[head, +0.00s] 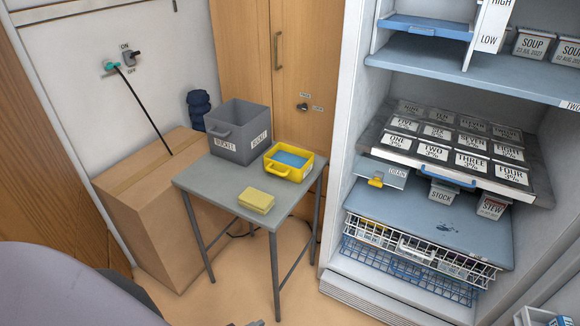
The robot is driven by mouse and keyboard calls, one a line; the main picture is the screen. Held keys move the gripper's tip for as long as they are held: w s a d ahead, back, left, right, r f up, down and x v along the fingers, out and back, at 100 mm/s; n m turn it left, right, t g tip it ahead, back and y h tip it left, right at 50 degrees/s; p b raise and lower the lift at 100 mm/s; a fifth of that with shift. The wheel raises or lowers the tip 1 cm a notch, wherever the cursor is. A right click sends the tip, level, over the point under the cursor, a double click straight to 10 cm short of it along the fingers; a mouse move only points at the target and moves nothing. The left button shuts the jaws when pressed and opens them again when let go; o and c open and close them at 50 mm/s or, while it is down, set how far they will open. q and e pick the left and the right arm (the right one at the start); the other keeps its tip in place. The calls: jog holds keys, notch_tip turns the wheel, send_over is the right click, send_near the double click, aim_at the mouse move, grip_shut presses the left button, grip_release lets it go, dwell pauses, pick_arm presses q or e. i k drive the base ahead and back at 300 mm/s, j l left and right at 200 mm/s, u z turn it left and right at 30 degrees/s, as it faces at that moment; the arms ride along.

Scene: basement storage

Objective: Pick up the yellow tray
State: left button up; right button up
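The yellow tray (270,168) sits upright on the small grey table (200,182), near its right edge. It is a shallow rectangular tub with a handle opening in its front wall. Something flat and blue (290,159) lies inside it. Neither of my grippers can be made out in the head view, so nothing is seen touching the tray.
A grey bucket labelled BUCKET (237,146) stands just left of the tray. A yellow sponge-like block (256,201) lies at the table's front. A cardboard box (150,215) stands left of the table. An open shelf unit (343,150) stands close on the right. The table's left front is clear.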

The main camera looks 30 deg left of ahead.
aim_at(284, 161)
jog(key=u, duration=1.25)
